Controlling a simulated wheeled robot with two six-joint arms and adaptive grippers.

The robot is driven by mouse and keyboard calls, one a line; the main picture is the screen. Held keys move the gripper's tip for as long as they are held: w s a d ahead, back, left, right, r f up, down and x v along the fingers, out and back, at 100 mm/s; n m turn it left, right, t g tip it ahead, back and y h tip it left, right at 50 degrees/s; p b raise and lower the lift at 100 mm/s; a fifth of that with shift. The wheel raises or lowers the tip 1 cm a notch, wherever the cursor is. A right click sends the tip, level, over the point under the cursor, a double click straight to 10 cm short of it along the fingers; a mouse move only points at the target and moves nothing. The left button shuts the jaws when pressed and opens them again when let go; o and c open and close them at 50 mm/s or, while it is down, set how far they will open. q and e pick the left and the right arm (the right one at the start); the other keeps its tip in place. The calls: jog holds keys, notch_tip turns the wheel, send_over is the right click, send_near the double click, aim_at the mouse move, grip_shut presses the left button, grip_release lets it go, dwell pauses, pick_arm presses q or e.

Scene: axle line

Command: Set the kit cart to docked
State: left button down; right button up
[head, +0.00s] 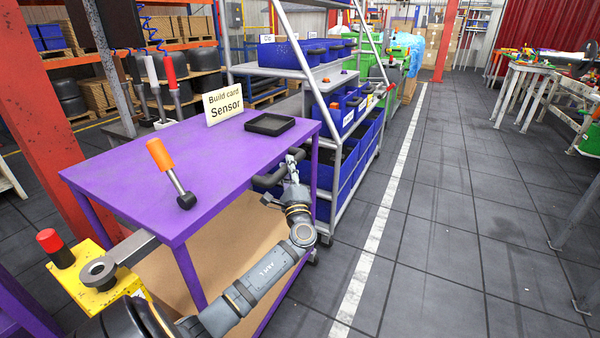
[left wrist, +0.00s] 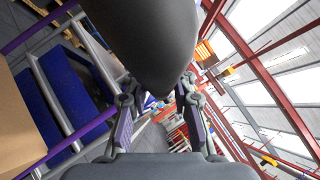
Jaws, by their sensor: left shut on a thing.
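The kit cart (head: 135,165) is a purple table with a lower brown shelf (head: 215,235). A dark handle (head: 266,181) sticks out at its right end; it appears as a thick dark bar in the left wrist view (left wrist: 155,45). My left gripper (head: 291,168) is at this handle and shut on it, with a finger on each side. A grey bar with a ring end (head: 99,270) reaches from the cart's near left corner over a yellow block (head: 95,298) with a red knob (head: 57,248). Whether the ring is latched there I cannot tell. My right gripper is out of view.
On the cart are a "Build card Sensor" sign (head: 222,104), a black tray (head: 269,124) and an orange-handled tool (head: 168,170). A rack of blue bins (head: 335,150) stands close behind its right end. An orange post (head: 45,120) stands left.

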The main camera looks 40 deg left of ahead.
pick_arm(q)
jog(key=shift+s+a+f, duration=0.1)
jog(key=shift+a, duration=0.25)
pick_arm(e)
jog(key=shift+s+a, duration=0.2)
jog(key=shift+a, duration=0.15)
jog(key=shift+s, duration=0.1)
